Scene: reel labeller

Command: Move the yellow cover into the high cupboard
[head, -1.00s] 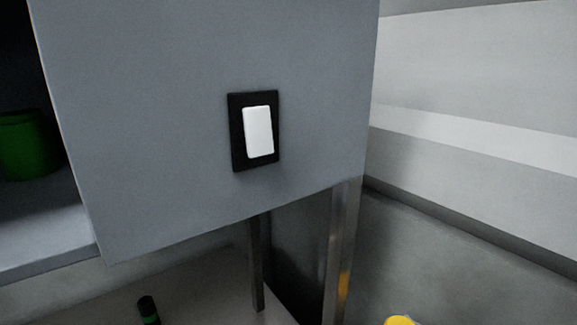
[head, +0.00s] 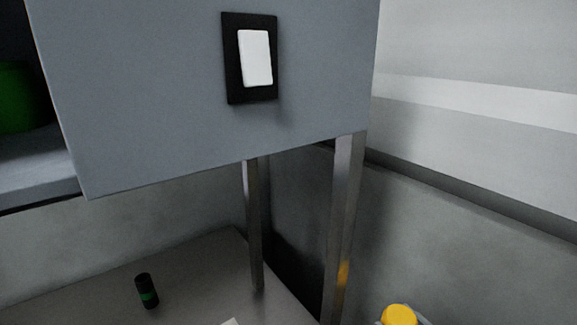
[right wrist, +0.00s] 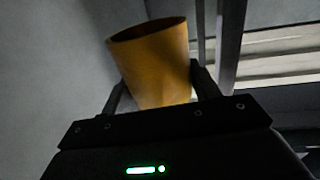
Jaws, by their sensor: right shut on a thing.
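The yellow cover (right wrist: 155,65) is a hollow, cup-like piece held between the fingers of my right gripper (right wrist: 158,90) in the right wrist view. Its open rim points up and away from the gripper. In the head view the top of the yellow cover (head: 399,315) shows at the bottom edge, right of the metal legs and lower than the cupboard. The high cupboard (head: 160,100) is a grey box on metal legs, with its open side at the left. A green container (head: 14,98) stands inside it, partly cut off. My left gripper is not in view.
A black panel with a white switch (head: 256,58) is on the cupboard's side. Metal legs (head: 343,220) stand below it. A pale wall is at the right.

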